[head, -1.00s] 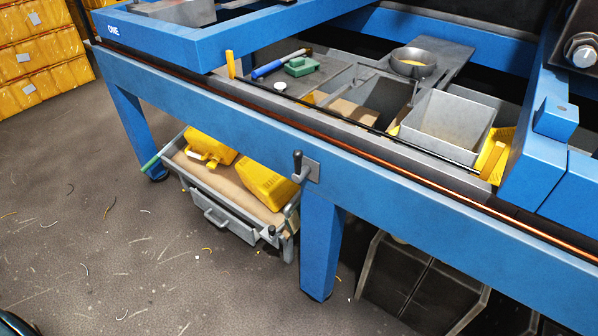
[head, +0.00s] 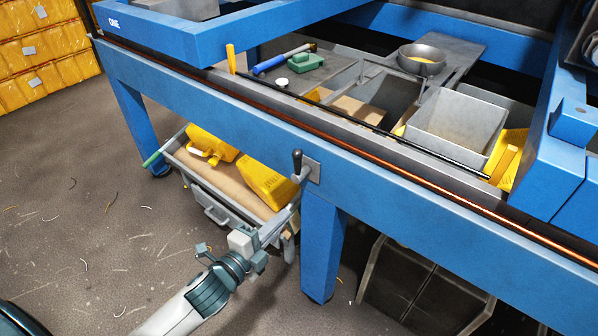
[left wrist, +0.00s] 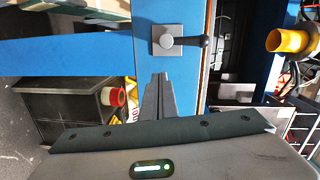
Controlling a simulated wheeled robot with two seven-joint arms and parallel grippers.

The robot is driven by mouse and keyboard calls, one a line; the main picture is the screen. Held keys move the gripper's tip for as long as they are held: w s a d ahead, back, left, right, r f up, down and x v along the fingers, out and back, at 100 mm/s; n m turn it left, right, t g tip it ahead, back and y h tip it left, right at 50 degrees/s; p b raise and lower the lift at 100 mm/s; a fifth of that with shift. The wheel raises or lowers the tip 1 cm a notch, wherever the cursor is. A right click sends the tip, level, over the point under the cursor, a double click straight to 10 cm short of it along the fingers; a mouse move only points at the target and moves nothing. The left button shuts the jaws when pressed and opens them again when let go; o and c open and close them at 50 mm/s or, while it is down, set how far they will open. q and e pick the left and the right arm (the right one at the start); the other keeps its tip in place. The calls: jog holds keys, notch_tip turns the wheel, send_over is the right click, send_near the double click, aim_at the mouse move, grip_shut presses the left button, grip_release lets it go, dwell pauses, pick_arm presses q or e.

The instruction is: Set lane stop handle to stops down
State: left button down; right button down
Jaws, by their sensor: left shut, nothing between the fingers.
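The lane stop handle (head: 297,163) is a small grey lever with a black grip on a square grey plate, fixed to the front of the blue bench beam. Its black grip points up in the head view. In the left wrist view the handle (left wrist: 188,41) lies across the top centre, grip to the right. My left gripper (head: 290,207) is shut and empty, just below the handle in the head view. In the left wrist view its closed fingers (left wrist: 160,80) point at the plate, with a small gap showing. My right gripper is not in view.
A grey cart (head: 222,200) with yellow jerry cans (head: 265,184) stands under the bench, behind my left arm. A blue leg (head: 322,240) stands below the handle. The bench top holds a grey bin (head: 455,125) and a round pan (head: 421,60). Open floor lies at left.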

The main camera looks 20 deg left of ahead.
aim_at(297, 173)
pick_arm(q)
notch_tip(297, 173, up, 6)
jog(key=d+m, duration=0.1)
jog(key=shift+s+m+t+h, duration=0.4)
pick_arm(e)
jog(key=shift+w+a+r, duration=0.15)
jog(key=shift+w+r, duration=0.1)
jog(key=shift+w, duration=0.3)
pick_arm(q)
jog(key=shift+r, duration=0.1)
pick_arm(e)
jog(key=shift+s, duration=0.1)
pick_arm(q)
jog(key=shift+w+d, duration=0.1)
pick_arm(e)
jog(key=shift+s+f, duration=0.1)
